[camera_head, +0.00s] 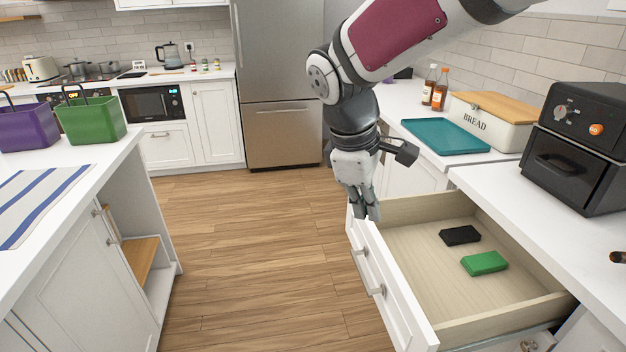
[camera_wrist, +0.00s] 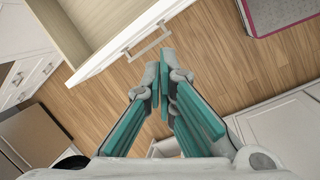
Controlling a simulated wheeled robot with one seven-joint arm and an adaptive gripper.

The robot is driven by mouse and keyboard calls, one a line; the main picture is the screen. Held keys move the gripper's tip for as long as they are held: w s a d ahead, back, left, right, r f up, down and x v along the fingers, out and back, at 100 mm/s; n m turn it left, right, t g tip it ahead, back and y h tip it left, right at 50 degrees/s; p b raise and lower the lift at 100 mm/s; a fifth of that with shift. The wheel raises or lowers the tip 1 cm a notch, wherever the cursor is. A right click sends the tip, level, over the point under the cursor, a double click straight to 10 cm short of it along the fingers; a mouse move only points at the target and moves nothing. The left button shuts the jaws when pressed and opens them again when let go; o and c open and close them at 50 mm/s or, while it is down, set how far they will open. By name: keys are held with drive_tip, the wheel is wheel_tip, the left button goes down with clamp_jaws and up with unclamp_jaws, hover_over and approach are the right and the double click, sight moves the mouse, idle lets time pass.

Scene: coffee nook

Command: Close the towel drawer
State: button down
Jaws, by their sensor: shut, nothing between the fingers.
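The towel drawer (camera_head: 396,300) is pulled wide open at the right in the head view, with a white front and pale wood inside. A black folded towel (camera_head: 460,235) and a green folded towel (camera_head: 485,263) lie flat in it. My gripper (camera_head: 368,212) points down at the far end of the drawer front; whether it touches is unclear. In the wrist view the drawer (camera_wrist: 92,68) and its bar handle (camera_wrist: 148,40) are beyond my gripper (camera_wrist: 164,62). The fingers are shut and empty, and the handle is not between them.
The right counter (camera_head: 575,235) above the drawer carries a black appliance (camera_head: 580,150), a bread box (camera_head: 490,120) and a teal tray (camera_head: 445,136). The island (camera_head: 100,190) stands at the left. Wood floor (camera_head: 250,250) between them is clear. A pink-edged mat (camera_wrist: 280,12) shows in the wrist view.

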drive_tip(key=w+a+f+n+h+b, duration=0.1)
drive_tip(key=w+a+f+n, duration=0.1)
drive_tip(key=w+a+f, duration=0.3)
drive_tip(key=w+a+f+n+g+b, duration=0.1)
drive_tip(key=w+f+n+b, duration=0.15)
drive_tip(key=f, duration=0.35)
drive_tip(key=w+a+f+n+h+b, duration=0.1)
drive_tip(key=w+a+f+n, duration=0.2)
drive_tip(key=f, duration=0.3)
drive_tip(key=w+d+f, duration=0.1)
drive_tip(key=d+f, duration=0.7)
drive_tip(key=f, duration=0.1)
drive_tip(key=shift+d, duration=0.15)
drive_tip(key=w+d, duration=0.1)
drive_tip(key=d, duration=1.1)
drive_tip(key=w+d+p, duration=0.1)
drive_tip(key=w+d, duration=0.1)
drive_tip(key=d, duration=1.1)
drive_tip(key=w+d+p, duration=0.1)
drive_tip(key=d, duration=1.1)
drive_tip(key=shift+w+d, duration=0.25)
drive_tip(key=shift+d, duration=0.05)
drive_tip(key=shift+d, duration=0.1)
